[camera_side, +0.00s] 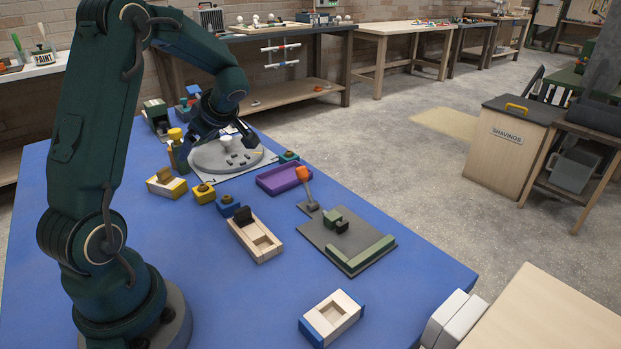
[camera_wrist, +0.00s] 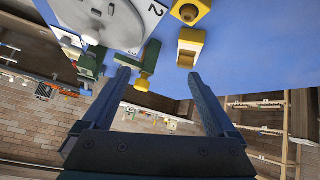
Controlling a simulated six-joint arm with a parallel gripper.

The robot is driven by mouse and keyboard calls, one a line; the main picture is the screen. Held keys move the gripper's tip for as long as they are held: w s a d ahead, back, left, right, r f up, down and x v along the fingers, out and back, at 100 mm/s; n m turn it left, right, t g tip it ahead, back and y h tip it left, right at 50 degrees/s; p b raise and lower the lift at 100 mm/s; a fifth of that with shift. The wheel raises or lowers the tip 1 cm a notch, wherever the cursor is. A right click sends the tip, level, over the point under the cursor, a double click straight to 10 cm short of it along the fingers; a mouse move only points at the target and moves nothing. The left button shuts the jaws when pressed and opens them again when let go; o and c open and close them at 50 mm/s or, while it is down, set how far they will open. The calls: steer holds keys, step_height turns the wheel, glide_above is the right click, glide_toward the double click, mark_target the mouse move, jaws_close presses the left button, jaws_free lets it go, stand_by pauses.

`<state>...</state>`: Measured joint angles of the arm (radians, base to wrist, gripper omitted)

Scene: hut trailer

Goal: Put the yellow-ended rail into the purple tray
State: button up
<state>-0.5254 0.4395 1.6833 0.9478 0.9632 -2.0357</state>
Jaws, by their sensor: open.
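The purple tray (camera_side: 280,180) lies on the blue table to the right of the grey round turntable and looks empty. A cream block with yellow ends (camera_side: 165,184), which seems to be the yellow-ended rail, lies at the table's left side. In the wrist view my gripper (camera_wrist: 158,78) is open, with nothing clearly held. A green piece with a yellow knob (camera_wrist: 146,68) shows between the fingertips.
The grey turntable (camera_side: 215,158) and yellow and blue knobbed blocks (camera_side: 203,193) stand close by.

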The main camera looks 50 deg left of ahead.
mark_target(169, 180)
steer(key=s+a+f+g, duration=0.1)
steer(key=s+a+f, duration=0.1)
steer(key=f, duration=0.1)
steer(key=s+a+f, duration=0.2)
steer(key=f, duration=0.1)
steer(key=s+a+f+n+g+h, duration=0.1)
steer(key=s+a+f, duration=0.1)
steer(key=f, duration=0.1)
steer(key=shift+s+a+f+g, duration=0.15)
steer(key=shift+s+f+g, duration=0.15)
steer(key=shift+s, duration=0.05)
steer(key=shift+s+a+f, duration=0.2)
steer(key=shift+a+f, duration=0.25)
steer(key=shift+f, duration=0.05)
jaws_close()
